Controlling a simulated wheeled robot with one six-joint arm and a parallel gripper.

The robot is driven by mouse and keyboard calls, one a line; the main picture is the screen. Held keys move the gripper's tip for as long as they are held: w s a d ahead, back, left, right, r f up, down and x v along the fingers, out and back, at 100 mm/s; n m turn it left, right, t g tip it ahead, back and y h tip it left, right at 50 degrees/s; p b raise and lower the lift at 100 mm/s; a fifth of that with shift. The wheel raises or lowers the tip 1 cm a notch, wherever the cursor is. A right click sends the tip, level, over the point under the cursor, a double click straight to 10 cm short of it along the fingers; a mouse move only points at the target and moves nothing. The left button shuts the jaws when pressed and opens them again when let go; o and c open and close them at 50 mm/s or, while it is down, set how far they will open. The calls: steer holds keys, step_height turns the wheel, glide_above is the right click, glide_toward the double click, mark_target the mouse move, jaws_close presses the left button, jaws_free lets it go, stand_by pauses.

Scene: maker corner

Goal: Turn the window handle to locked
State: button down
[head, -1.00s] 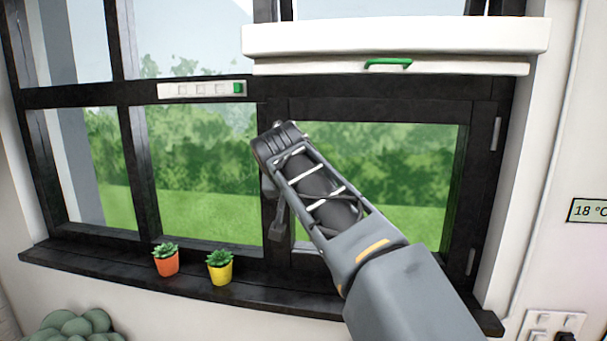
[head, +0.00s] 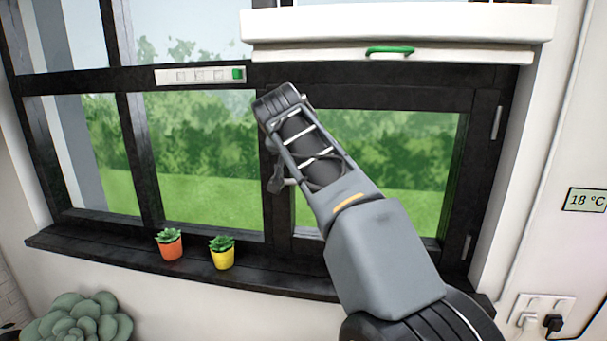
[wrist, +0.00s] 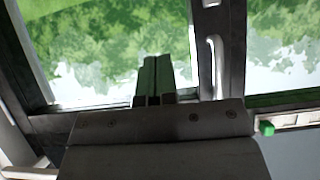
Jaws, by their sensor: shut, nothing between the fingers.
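The window handle (wrist: 217,66) shows in the wrist view as a pale grey bar lying along the dark upright of the window frame. Its lower part in that view runs down behind my gripper's body. In the head view my arm hides most or all of it. My gripper (wrist: 154,60) is shut and empty in the wrist view, with its two fingers together in front of the glass. The fingers are to the left of the handle there, with a visible gap between them. In the head view my gripper (head: 275,186) is by the middle upright, partly hidden by my wrist.
A vent strip with a green slider (head: 238,74) is on the crossbar. A white blind box with a green pull (head: 390,50) hangs above the right sash. An orange pot (head: 170,248) and a yellow pot (head: 222,259) stand on the sill (head: 120,255).

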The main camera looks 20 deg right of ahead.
steer(key=w+d+f+p, duration=0.1)
steer(key=w+d+f, duration=0.2)
steer(key=w+f, duration=0.2)
steer(key=shift+w+d+f+p, duration=0.3)
steer(key=shift+f+p, duration=0.05)
steer(key=shift+f, duration=1.1)
steer(key=shift+a+f, duration=0.1)
